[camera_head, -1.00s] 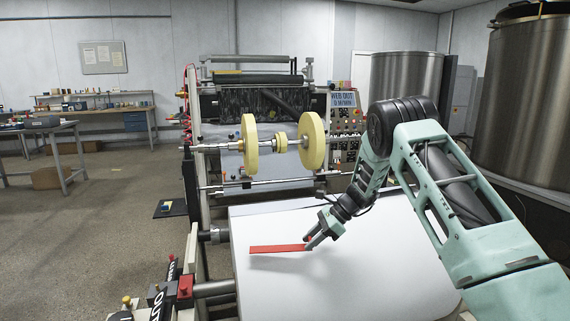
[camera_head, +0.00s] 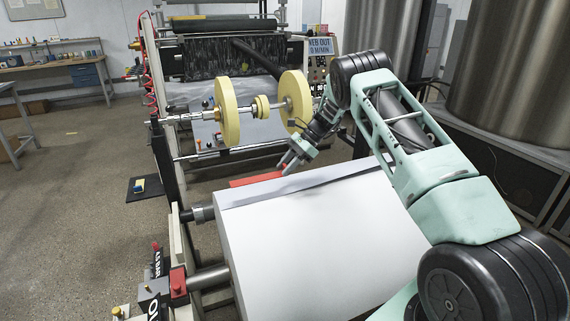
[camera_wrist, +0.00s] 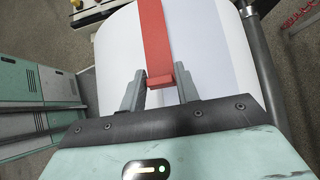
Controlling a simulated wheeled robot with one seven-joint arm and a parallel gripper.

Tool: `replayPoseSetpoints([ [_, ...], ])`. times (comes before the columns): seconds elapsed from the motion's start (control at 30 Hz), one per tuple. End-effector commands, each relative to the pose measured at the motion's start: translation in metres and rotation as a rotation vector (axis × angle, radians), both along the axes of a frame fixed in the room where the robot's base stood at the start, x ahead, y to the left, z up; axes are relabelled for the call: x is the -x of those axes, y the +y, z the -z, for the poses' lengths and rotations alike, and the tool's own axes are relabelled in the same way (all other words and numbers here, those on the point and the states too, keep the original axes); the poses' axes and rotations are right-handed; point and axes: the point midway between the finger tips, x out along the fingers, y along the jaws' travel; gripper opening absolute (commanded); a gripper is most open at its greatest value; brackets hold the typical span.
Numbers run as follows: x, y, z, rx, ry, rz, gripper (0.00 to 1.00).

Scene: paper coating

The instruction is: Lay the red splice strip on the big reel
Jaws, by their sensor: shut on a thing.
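The big reel (camera_head: 330,240) is a wide white paper roll in the front middle of the head view. The red splice strip (camera_head: 255,180) shows at the reel's far edge, left of my gripper (camera_head: 288,163). In the wrist view, the strip (camera_wrist: 155,35) runs away from my gripper (camera_wrist: 160,88) in front of the white reel (camera_wrist: 205,45). My gripper is shut on the red block at the strip's near end. I cannot tell whether the strip touches the paper. A greyish band (camera_head: 290,186) runs along the reel's far edge.
Two cream rollers (camera_head: 228,115) on a shaft stand beyond the reel, before the coating machine (camera_head: 215,60). A red clamp block (camera_head: 178,281) sits at the reel's left shaft. Steel tanks (camera_head: 510,75) stand at right. Open floor (camera_head: 80,220) lies at left.

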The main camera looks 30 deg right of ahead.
Motion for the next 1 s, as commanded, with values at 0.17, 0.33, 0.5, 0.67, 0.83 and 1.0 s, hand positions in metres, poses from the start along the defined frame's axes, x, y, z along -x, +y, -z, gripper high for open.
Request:
replayPoseSetpoints([
  [0.17,0.0,-0.001,-0.001,0.001,0.001,0.001,0.1],
  [0.33,0.0,-0.001,0.009,0.0,0.001,-0.001,0.1],
  [0.5,0.0,-0.001,0.023,0.0,0.001,0.0,0.1],
  [0.67,0.0,-0.001,0.039,0.001,0.002,0.0,0.1],
  [0.83,0.0,-0.001,0.054,0.001,0.002,0.0,0.1],
  [1.0,0.0,-0.001,0.063,0.001,0.0,0.0,0.1],
])
